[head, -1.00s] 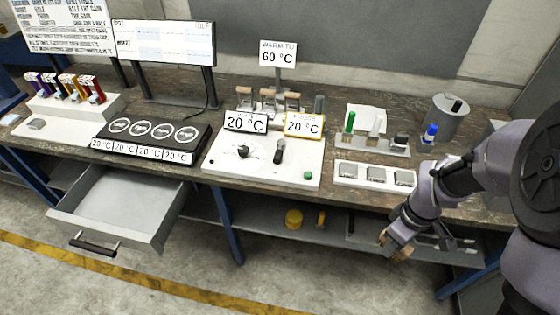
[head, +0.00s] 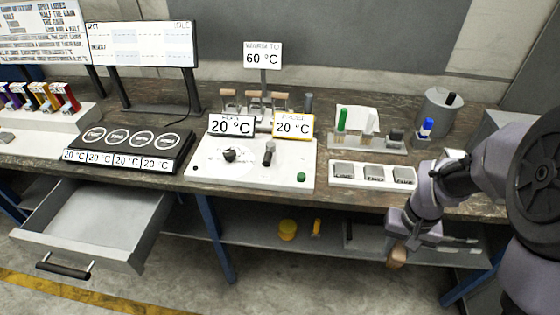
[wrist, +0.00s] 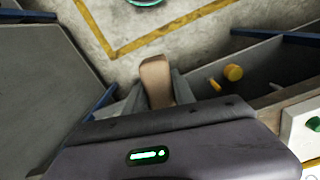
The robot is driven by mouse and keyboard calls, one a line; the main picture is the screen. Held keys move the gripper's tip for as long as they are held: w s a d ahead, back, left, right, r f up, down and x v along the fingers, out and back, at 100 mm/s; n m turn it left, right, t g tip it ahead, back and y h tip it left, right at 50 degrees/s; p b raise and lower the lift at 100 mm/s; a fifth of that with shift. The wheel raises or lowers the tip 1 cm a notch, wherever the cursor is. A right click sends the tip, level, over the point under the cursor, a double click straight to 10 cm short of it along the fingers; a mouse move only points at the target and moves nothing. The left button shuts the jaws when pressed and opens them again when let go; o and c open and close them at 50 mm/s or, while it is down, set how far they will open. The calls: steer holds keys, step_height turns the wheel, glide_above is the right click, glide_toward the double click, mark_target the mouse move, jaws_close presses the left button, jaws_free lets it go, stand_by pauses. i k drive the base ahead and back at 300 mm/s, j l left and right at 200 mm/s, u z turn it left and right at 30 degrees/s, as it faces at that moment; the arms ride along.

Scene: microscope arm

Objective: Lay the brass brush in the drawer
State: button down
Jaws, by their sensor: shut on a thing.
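My gripper (head: 399,250) hangs in front of the bench's right half, below the top's edge. It is shut on a tan wooden piece (head: 397,259), which I take to be the brass brush. In the wrist view its blunt tan end (wrist: 155,80) shows between the fingers; no bristles are visible. The drawer (head: 150,238) is pulled out under the bench's left part, far to the left of my gripper. Its inside looks empty, and its dark handle faces front.
A low shelf (head: 260,234) under the bench holds a yellow roll (head: 287,229). A blue bench leg (head: 216,240) stands between drawer and gripper. The bench top carries a hot-plate row (head: 130,145), a white heater unit (head: 215,175) and a white tray (head: 373,186). Floor in front is clear.

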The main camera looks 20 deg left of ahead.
mark_target(121, 209)
steer(key=i+j+u, duration=0.15)
steer(key=j+u, duration=0.15)
steer(key=u, duration=0.15)
steer(key=i+j+u, duration=0.2)
steer(key=u, duration=0.25)
steer(key=i+j+u, duration=0.2)
steer(key=u, duration=0.25)
steer(key=i+u, duration=0.3)
steer(key=u, duration=0.15)
steer(key=i+u, duration=0.25)
steer(key=u, duration=0.2)
